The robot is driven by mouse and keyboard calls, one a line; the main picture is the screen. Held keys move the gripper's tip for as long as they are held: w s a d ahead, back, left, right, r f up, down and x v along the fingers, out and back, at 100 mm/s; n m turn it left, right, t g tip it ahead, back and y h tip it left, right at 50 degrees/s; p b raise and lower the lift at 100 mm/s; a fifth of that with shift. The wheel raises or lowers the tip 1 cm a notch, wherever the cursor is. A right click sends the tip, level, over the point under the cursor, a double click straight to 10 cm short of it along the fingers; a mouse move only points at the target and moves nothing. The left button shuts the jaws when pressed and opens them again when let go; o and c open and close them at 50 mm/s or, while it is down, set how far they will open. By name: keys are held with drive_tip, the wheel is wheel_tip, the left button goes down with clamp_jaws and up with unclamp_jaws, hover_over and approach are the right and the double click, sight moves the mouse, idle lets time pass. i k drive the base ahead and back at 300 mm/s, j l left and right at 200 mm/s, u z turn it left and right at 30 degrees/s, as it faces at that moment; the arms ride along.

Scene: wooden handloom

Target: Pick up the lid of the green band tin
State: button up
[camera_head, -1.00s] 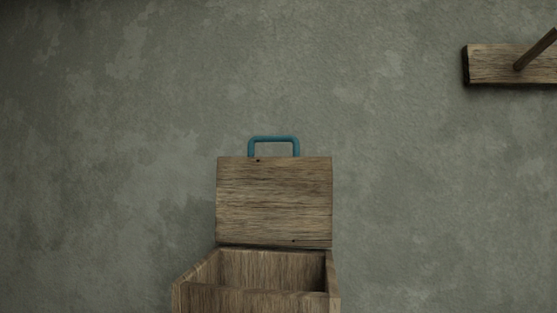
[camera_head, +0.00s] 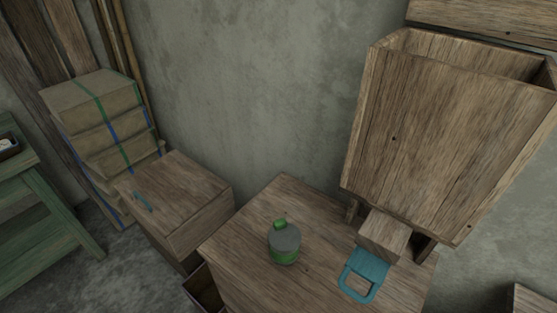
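The green band tin (camera_head: 285,252) stands upright on a wooden table top (camera_head: 238,247). It is a grey round tin with a green band around its side. Its grey lid (camera_head: 285,237) is on top and carries a green knob (camera_head: 280,222). My gripper is not in view.
A wooden box on short legs (camera_head: 440,140) rises behind the tin to the right. A small wooden block with a teal handle (camera_head: 366,272) lies right of the tin. A closed chest (camera_head: 175,195), stacked strapped boxes (camera_head: 100,120) and a green bench (camera_head: 35,215) stand left.

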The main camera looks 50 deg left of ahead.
sight(284, 238)
drive_tip(key=u, duration=1.2)
